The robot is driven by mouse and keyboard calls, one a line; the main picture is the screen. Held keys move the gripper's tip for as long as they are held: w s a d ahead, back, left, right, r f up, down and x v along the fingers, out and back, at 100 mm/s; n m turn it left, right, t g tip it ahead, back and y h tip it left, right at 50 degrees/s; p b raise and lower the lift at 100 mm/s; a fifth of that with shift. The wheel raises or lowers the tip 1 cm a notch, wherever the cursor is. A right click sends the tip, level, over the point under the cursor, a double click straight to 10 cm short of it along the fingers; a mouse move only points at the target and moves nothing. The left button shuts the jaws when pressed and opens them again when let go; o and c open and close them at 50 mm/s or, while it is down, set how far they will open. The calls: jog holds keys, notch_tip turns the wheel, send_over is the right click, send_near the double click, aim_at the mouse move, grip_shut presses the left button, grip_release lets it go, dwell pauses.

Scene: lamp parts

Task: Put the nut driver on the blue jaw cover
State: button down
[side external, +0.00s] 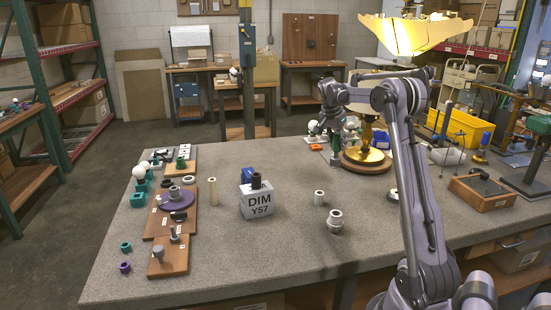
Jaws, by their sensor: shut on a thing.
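My gripper (334,142) is at the far side of the table, left of the lamp's brass stem. A blue piece (248,174), perhaps the blue jaw cover, is at the middle of the table, behind a grey block marked DIM Y57 (257,204). A dark cylinder (256,181) shows over the block. The gripper is to the right of and beyond the blue piece.
Pale cylinders (335,220) stand mid-table, and a tan post (213,191) is left of the block. Wooden boards with parts (168,257) line the left edge. The front middle is clear.

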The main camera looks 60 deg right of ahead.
jog(key=shift+s+r, duration=0.3)
jog(key=shift+w+r+n, duration=0.2)
jog(key=shift+w+n, duration=0.05)
jog(key=shift+n, duration=0.05)
jog(key=w+a+r+n+t+y, duration=0.1)
jog(key=w+a+r+n+t, duration=0.15)
jog(key=w+a+n, duration=0.5)
jog(key=w+a+r+n+t, duration=0.2)
jog(key=w+a+r+n, duration=0.15)
jog(key=w, duration=0.65)
jog(key=shift+w+a+f, duration=0.95)
jog(key=shift+w+f, duration=0.65)
jog(key=shift+f, duration=0.1)
jog(key=shift+w+a+f, duration=0.9)
jog(key=shift+w+f, duration=0.75)
jog(key=shift+w+a+f, duration=0.95)
jog(key=shift+w+f, duration=0.65)
jog(key=shift+f, duration=0.1)
jog(key=shift+f, duration=0.2)
jog(key=c, duration=0.9)
grip_release()
jog(key=shift+c, duration=0.2)
